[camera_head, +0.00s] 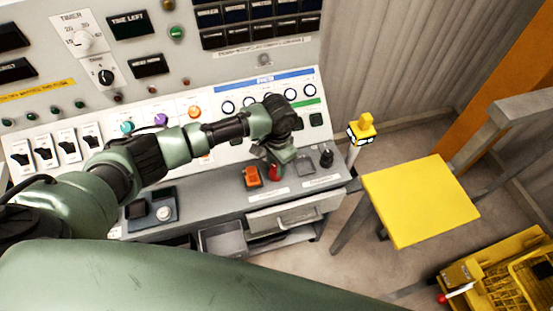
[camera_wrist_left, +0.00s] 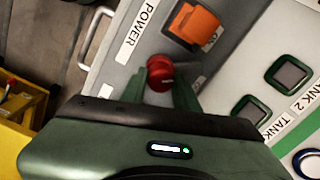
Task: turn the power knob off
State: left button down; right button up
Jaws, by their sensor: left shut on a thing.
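The red knob (camera_wrist_left: 159,72) sits on the grey front ledge of the console, near a label reading POWER (camera_wrist_left: 135,38) in the left wrist view. My left gripper (camera_wrist_left: 162,84) is shut on the red knob, with one green finger on each side of it. In the head view the left gripper (camera_head: 279,164) reaches down to the red knob (camera_head: 273,174), which is partly hidden by the fingers. Which way the knob is turned I cannot tell.
An orange switch (camera_head: 252,177) is close beside the red knob. A black knob (camera_head: 326,157) stands to the right on the ledge. A drawer with a handle (camera_head: 292,215) is below. A yellow-topped stool (camera_head: 420,200) and yellow crate (camera_head: 500,285) stand right.

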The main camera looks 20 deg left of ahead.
pick_arm(q)
jog(key=m+p, duration=0.1)
jog(key=m, duration=0.2)
jog(key=shift+r+m, duration=0.15)
jog(key=shift+m, duration=0.15)
jog(key=shift+m+p, duration=0.7)
jog(key=shift+m, duration=1.1)
jog(key=c, duration=1.1)
grip_release()
jog(key=shift+o, duration=0.2)
notch_tip(320, 180, up, 8)
jog(key=shift+s+f+b, duration=0.15)
jog(key=shift+b, duration=0.5)
